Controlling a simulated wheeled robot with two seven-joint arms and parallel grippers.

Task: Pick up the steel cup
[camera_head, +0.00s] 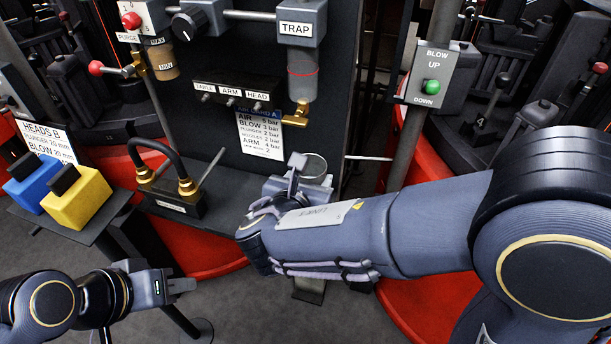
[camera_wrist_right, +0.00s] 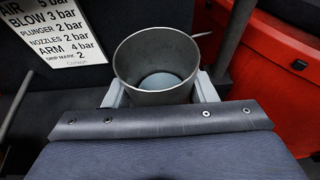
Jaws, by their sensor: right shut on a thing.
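The steel cup (camera_head: 314,168) is a round, open-topped grey metal cup near the middle of the head view, in front of the dark panel. It also shows large in the right wrist view (camera_wrist_right: 157,72), upright and seemingly empty. My right gripper (camera_wrist_right: 161,94) is shut on it, with one pale finger on each side of the wall. What is under the cup is hidden. My left gripper (camera_head: 180,286) is at the lower left of the head view, well away from the cup. Its fingers are seen edge-on, so their opening is unclear.
A yellow block (camera_head: 78,200) and a blue block (camera_head: 33,184) stand on a dark shelf at the left. A black hose (camera_head: 160,147) with brass fittings is left of the cup. The TRAP unit (camera_head: 301,70) hangs above. Red machine bases (camera_wrist_right: 280,55) lie to the right.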

